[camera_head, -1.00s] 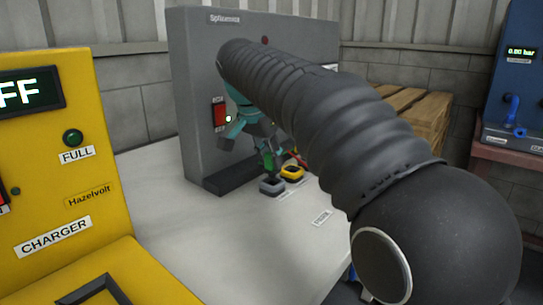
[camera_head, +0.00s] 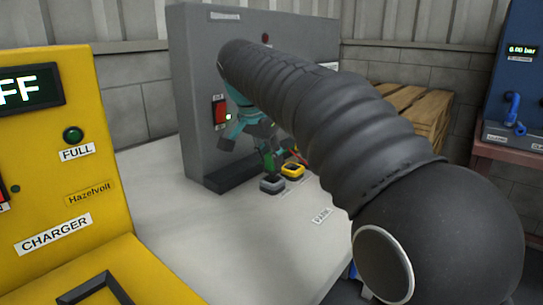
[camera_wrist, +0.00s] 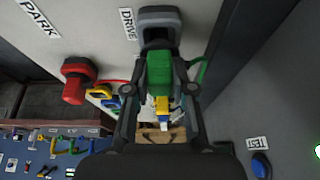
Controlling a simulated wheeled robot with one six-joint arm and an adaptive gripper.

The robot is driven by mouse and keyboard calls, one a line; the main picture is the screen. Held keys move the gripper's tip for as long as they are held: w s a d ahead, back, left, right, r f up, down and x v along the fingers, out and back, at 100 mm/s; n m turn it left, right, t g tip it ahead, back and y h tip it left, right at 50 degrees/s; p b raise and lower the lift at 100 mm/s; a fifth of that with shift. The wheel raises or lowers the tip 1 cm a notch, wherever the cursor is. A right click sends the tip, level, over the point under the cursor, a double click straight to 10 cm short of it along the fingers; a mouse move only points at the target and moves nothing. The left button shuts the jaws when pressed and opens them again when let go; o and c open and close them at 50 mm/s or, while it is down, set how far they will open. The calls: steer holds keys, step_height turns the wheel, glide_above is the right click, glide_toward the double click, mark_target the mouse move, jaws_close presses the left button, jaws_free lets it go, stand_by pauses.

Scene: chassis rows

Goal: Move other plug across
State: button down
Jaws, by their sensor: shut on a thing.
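My gripper (camera_wrist: 160,72) is shut on a green plug (camera_wrist: 159,67), with one finger on each side. The plug's end is at or against a grey socket (camera_wrist: 158,18) beside the DRIVE label (camera_wrist: 127,20); I cannot tell whether it is seated. In the head view my gripper (camera_head: 266,148) points down, the green plug (camera_head: 268,163) just above the grey socket (camera_head: 271,185). A red plug (camera_wrist: 75,80) with a red cable is left of my gripper in the wrist view. A yellow socket (camera_head: 292,171) is right of the grey one.
A grey cabinet (camera_head: 195,100) with a red switch (camera_head: 220,111) stands behind the pale bench top (camera_head: 180,235). The yellow charger (camera_head: 100,195) is at the left. A PARK label (camera_head: 321,216) lies on the bench. Wooden pallets (camera_head: 410,110) are behind at right.

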steer(key=shift+f+b, duration=0.7)
steer(key=shift+f, duration=0.3)
steer(key=c, duration=0.9)
jaws_free()
steer(key=shift+r, duration=0.1)
steer(key=v, duration=1.1)
steer(key=shift+s+r, duration=0.25)
steer(key=shift+r, duration=0.1)
steer(key=shift+a, duration=0.1)
